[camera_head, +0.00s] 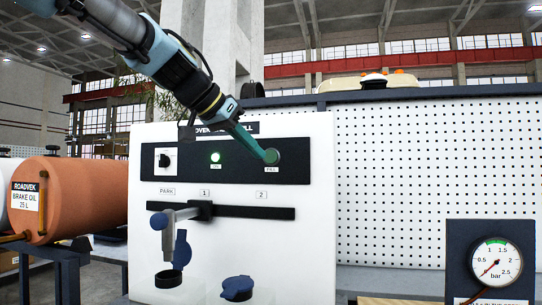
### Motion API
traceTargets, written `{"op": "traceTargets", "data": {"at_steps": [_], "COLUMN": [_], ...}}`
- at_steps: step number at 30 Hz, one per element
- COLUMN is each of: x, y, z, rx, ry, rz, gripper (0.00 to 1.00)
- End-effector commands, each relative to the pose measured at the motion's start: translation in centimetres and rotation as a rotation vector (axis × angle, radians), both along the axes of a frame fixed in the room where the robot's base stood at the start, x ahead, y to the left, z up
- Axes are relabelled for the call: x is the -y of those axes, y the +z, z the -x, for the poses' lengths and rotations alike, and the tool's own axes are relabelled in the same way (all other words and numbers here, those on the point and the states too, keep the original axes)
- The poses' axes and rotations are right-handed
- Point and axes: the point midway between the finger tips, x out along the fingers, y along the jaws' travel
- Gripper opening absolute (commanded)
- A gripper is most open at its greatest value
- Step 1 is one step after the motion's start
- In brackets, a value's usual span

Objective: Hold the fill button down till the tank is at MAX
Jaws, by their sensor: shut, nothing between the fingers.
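A white fill panel (315,190) stands in the middle with a black control strip. My gripper (268,154) is shut and empty, its green fingertips reaching down from the upper left to the spot above the FILL label (271,170). The fingertips cover most of the fill button there; I cannot tell whether it is pressed in. A small green-white lamp (215,157) on the strip is lit. Below, a grey nozzle arm (180,217) hangs from the slide rail over a filler neck (168,279) with its blue cap flipped up. The tank's level and MAX mark cannot be made out.
A black selector knob (165,160) sits at the strip's left. The slide rail (265,213) is labelled PARK, 1 and 2. A second blue cap (237,288) is at the bottom. A pressure gauge (496,262) stands right; an orange brake oil drum (80,195) is left.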

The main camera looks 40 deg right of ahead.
Motion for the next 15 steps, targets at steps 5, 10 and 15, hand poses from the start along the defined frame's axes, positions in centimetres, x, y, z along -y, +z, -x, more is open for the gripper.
{"op": "traceTargets", "data": {"at_steps": [5, 10, 15], "x": [2.1, 4.1, 5.5], "y": [0.3, 0.3, 0.1], "z": [-1.4, -2.6, -3.5], "rx": [-0.001, -0.001, 0.001], "ry": [0.001, 0.001, -0.001], "rz": [-0.003, -0.004, -0.002], "gripper": [0.00, 0.00, 0.00]}}
